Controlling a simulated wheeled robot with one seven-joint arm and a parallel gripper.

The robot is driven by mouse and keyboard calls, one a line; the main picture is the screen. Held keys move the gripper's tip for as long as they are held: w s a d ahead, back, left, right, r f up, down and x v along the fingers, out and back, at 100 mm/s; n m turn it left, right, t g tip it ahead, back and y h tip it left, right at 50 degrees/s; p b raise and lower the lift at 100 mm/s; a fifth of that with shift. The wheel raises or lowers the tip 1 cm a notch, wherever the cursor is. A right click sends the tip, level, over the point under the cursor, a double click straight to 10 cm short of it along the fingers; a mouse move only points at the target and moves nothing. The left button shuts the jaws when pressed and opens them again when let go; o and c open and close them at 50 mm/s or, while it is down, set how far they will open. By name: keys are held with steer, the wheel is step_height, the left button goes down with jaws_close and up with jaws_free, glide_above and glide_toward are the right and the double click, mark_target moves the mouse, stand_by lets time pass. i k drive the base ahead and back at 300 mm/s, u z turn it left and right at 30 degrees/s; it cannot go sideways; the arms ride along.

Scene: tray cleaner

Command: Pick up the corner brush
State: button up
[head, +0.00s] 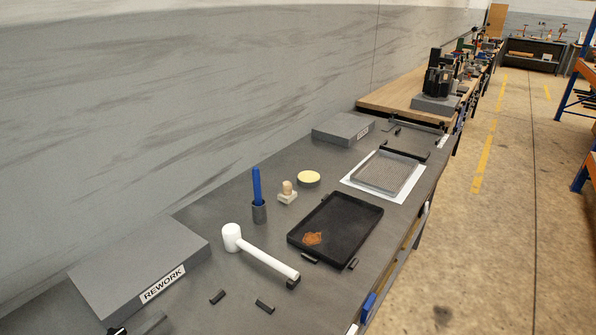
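A slim blue handle (257,186) stands upright in a small grey cup (259,212) on the dark bench, left of the black tray. It looks like the corner brush; its lower end is hidden in the cup, so I see no bristles. A small brush-like block with a wooden knob (287,190) stands just right of it, apart from the cup. The black tray (366,239) lies flat with an orange-brown patch (313,239) in its near left corner. My gripper cannot be made out in the head view, and nothing is holding the blue handle.
A white mallet-shaped thing (264,257) lies in front of the cup. A round yellow pad (308,178) lies behind. A grey REWORK block (140,262) is at left, another grey block (342,129) farther back. A mesh tray (387,173) lies on a white sheet. Small dark bars (264,306) lie near the front.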

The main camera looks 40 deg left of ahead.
mark_target(255, 173)
steer(key=i, duration=1.95)
steer(key=u, duration=3.45)
